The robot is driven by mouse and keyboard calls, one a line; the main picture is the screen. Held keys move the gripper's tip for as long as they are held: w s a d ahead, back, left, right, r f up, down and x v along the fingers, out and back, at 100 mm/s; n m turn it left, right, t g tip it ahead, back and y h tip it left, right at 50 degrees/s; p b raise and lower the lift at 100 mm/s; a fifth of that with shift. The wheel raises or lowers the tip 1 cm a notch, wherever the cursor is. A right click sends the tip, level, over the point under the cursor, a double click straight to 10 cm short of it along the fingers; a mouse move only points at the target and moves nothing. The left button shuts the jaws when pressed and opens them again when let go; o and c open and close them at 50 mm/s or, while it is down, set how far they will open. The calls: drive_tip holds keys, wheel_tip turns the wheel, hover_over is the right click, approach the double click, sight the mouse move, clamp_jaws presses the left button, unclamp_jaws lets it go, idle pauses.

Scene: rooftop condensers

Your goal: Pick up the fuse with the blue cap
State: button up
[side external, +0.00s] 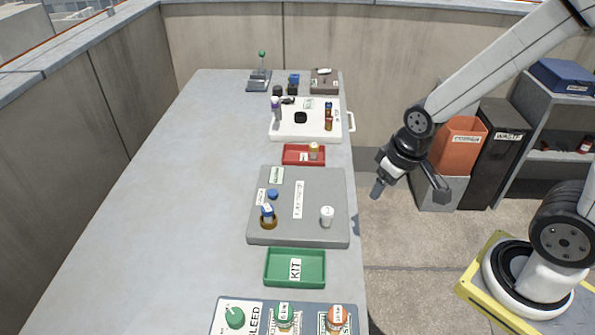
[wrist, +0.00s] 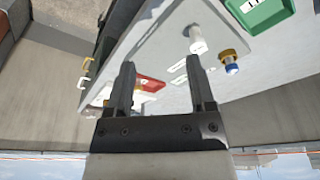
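A blue-capped piece with a brass-coloured base (side external: 267,215) stands on the grey board (side external: 310,235); it looks like the blue-capped fuse, but it is small in view. In the wrist view the blue-and-brass piece (wrist: 230,64) is at the right, beyond the right finger. A small blue round part (side external: 272,194) lies just behind it. A white-capped cylinder (side external: 327,215) stands to its right, also seen in the wrist view (wrist: 197,42). My gripper (side external: 408,190) is open and empty, off the table's right side; its spread fingers show in the wrist view (wrist: 161,65).
A green KIT tray (side external: 269,282) is in front of the board and a red tray (side external: 290,160) behind it. A white tray (side external: 280,133) with bottles stands farther back. Capped items stand on the front panel (side external: 255,325). The table's left side (side external: 170,210) is clear.

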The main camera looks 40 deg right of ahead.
drive_tip(key=shift+o, duration=0.2)
drive_tip(key=shift+w, duration=0.1)
drive_tip(key=m+g, duration=0.2)
drive_tip(key=m, duration=1.5)
hover_over(267, 209)
drive_tip(key=d, duration=0.1)
drive_tip(key=f, duration=0.3)
drive_tip(key=shift+s+f, duration=0.1)
drive_tip(key=shift+s, duration=0.2)
drive_tip(key=shift+w+a+f+m+g, duration=0.15)
drive_tip(key=shift+w+a+m+g, duration=0.15)
drive_tip(key=shift+a+m, duration=0.2)
drive_tip(key=shift+f, duration=0.15)
drive_tip(key=shift+f, duration=1.2)
